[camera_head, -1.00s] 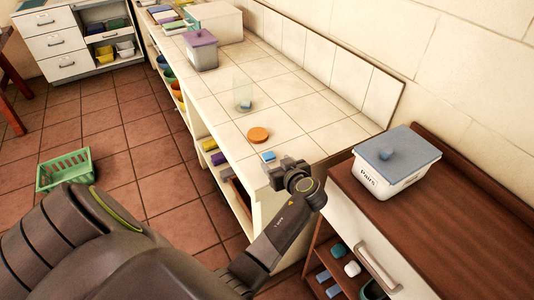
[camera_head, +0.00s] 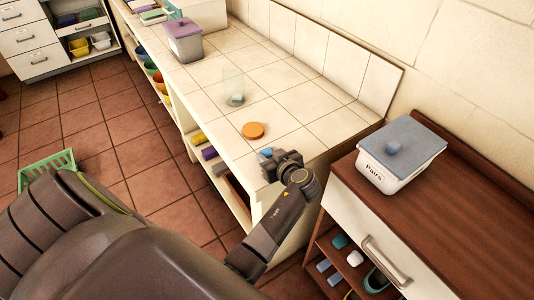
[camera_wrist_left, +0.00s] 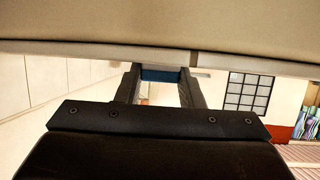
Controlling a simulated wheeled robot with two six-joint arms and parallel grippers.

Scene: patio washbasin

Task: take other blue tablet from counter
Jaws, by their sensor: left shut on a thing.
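A small blue tablet (camera_head: 266,151) is at the near end of the tiled counter (camera_head: 292,108). My left gripper (camera_head: 270,157) is at it, and its jaws are shut on the tablet. In the left wrist view the blue tablet (camera_wrist_left: 160,75) shows between the two dark fingers. The gripper hides part of the tablet in the head view, so I cannot tell whether it still touches the counter. Another pale blue tablet (camera_head: 237,98) is at the bottom of a clear glass (camera_head: 233,81) farther along the counter. My right gripper is not in view.
An orange disc (camera_head: 253,130) lies on the counter close to my left gripper. A purple-lidded container (camera_head: 184,43) stands farther back. A white box labelled Pairs (camera_head: 385,174) with a blue-grey lid stands on the brown cabinet at right. A green basket (camera_head: 46,168) is on the floor.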

